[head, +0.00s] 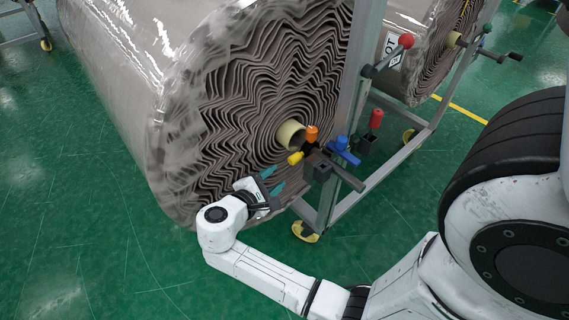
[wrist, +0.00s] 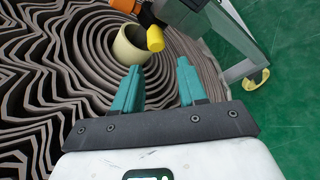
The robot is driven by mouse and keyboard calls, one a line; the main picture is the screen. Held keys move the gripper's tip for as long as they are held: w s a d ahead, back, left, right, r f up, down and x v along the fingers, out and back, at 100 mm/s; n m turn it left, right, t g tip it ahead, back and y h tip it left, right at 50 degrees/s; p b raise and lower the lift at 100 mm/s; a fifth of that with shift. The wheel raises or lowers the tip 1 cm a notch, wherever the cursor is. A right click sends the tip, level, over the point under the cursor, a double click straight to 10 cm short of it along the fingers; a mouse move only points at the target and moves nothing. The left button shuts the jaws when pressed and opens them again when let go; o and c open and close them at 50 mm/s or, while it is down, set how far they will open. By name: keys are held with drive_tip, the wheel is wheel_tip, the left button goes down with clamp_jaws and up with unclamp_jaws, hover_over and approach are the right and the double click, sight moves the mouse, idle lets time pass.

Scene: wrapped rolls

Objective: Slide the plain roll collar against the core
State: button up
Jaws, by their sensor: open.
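The near wrapped roll (head: 240,120) has no label in view, and its spiral end faces my arm. Its pale core (head: 291,134) sticks out of the middle and also shows in the wrist view (wrist: 131,45). In front of the core is a dark fitting, which looks like the collar, with an orange knob (head: 312,133) and a yellow knob (head: 295,158). The gap between fitting and core is hard to judge. My gripper (head: 273,180) is open and empty, below and left of the fitting. In the wrist view its teal fingers (wrist: 158,68) point toward the core and yellow knob.
A grey metal stand (head: 345,80) on casters rises right of the roll end. It carries a blue knob (head: 341,145), a red knob (head: 376,118) and a dark bar. A second, labelled roll (head: 425,50) stands behind. Green floor is clear at lower left.

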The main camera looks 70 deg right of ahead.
sight(291, 162)
drive_tip(key=x, duration=1.1)
drive_tip(key=shift+w+r, duration=0.15)
drive_tip(key=shift+r, duration=0.05)
clamp_jaws()
